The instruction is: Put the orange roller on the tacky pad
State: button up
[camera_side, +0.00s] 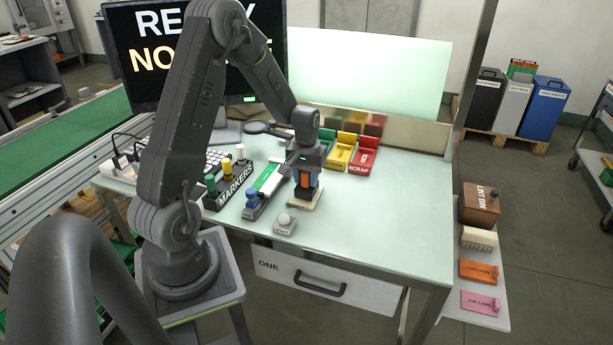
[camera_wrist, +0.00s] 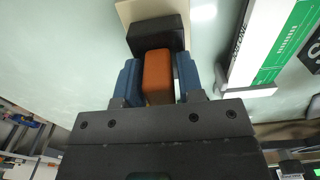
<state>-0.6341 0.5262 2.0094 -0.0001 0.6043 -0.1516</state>
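The roller has an orange handle (camera_wrist: 158,70) and a dark head (camera_wrist: 157,34). In the side view the orange part (camera_side: 306,179) stands upright, low over a beige pad (camera_side: 297,206), which I take to be the tacky pad. The pad (camera_wrist: 125,12) also shows behind the head in the wrist view. The head appears to be at the pad's surface; contact is hidden. My gripper (camera_wrist: 159,82) has its blue fingers on either side of the handle. The left finger looks close against it; a thin light sliver shows beside the right finger. Whether it grips is unclear.
Yellow (camera_side: 340,152) and red (camera_side: 363,156) bins are behind. The table's right side (camera_side: 400,215) is clear.

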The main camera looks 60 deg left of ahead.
jog(key=shift+o, duration=1.3)
notch_tip(320, 180, up, 12)
jog(key=shift+f, duration=0.1)
jog(key=s+d+r+m+t, duration=0.2)
jog(key=s+d+r+m, duration=0.15)
jog(key=d+r, duration=0.65)
jog(key=s+d+r+m+t, duration=0.1)
jog(key=s+d+m+t, duration=0.2)
jog(key=s+d, duration=0.7)
jog(key=d+m, duration=0.2)
jog(key=d, duration=0.2)
jog(key=shift+s+t, duration=0.3)
jog(key=shift+m, duration=0.25)
